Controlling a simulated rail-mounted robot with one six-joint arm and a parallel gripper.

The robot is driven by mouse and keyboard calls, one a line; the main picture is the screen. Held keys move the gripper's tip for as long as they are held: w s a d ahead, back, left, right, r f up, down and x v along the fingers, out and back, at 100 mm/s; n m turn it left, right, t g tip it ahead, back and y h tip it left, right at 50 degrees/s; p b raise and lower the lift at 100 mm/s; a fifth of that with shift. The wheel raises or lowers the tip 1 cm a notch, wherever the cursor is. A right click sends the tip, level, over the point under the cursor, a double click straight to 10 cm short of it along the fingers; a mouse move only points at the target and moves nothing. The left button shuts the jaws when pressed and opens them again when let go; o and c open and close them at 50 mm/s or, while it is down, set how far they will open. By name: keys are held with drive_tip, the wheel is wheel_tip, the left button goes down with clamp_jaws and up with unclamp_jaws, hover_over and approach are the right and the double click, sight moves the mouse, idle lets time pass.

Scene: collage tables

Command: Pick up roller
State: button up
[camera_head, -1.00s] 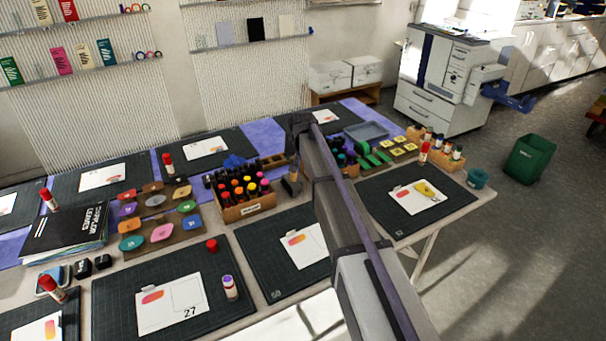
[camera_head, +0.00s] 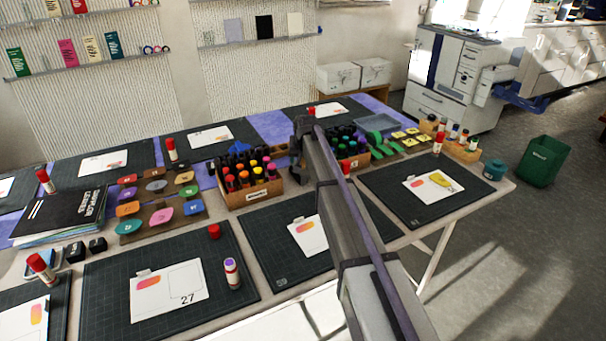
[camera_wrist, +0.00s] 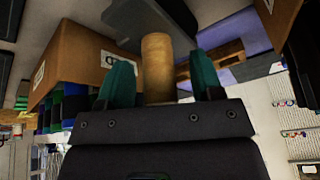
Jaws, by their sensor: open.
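The roller (camera_wrist: 157,66) shows in the wrist view as a light wooden cylindrical handle with a dark flat part (camera_wrist: 150,20) beyond it. My gripper (camera_wrist: 160,75) is open, with one teal finger on each side of the handle. I cannot tell whether either finger touches it. In the head view my wrist and gripper are at the far end of my arm, just right of the wooden marker box (camera_head: 250,194). There the roller is largely hidden by my arm and hard to make out.
Another box edge (camera_wrist: 278,28) is close on the right. A second holder of dark bottles (camera_head: 350,148) stands right of my arm. Cutting mats (camera_head: 170,275) with cards cover the front of the table.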

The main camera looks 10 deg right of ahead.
drive_tip(key=shift+r, duration=0.15)
drive_tip(key=c, duration=1)
wheel_tip(320, 180, up, 10)
drive_tip(key=p, duration=1)
drive_tip(key=shift+r, duration=0.15)
drive_tip(key=shift+d, duration=0.1)
